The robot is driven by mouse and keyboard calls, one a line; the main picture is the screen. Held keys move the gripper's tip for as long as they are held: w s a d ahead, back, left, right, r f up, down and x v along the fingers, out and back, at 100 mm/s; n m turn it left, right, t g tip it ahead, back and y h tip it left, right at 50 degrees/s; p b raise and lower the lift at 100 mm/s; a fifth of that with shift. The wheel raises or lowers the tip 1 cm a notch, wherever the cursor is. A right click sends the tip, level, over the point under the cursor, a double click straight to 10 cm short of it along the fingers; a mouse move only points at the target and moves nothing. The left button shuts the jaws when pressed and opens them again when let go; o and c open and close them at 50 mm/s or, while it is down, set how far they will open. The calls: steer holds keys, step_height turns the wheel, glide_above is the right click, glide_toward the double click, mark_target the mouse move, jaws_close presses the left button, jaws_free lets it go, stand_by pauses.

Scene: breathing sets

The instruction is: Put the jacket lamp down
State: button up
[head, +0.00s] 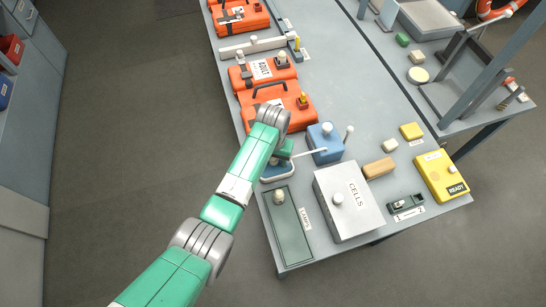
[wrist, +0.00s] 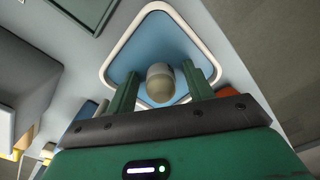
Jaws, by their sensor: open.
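A small pale, round-ended piece (wrist: 160,84), which looks like the jacket lamp, is between my gripper's fingers in the wrist view. Behind it is a blue pad or tray with a white rim (wrist: 113,48). I cannot tell whether the lamp touches the pad or either finger. My gripper (wrist: 161,88) is open, with one green finger on each side of the lamp. In the head view my gripper (head: 283,153) is low over the table's left edge at the blue pad (head: 264,179).
A green panel with a knob (head: 289,231) lies in front of the pad. The grey CELLS box (head: 348,202) and a blue box with a lever (head: 325,142) stand to the right. Orange cases (head: 279,103) lie behind. The table's middle (head: 345,85) is clear.

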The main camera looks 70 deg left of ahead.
step_height(320, 180, up, 12)
steer(key=p, duration=0.2)
steer(key=shift+r, duration=0.2)
steer(key=shift+w, duration=0.1)
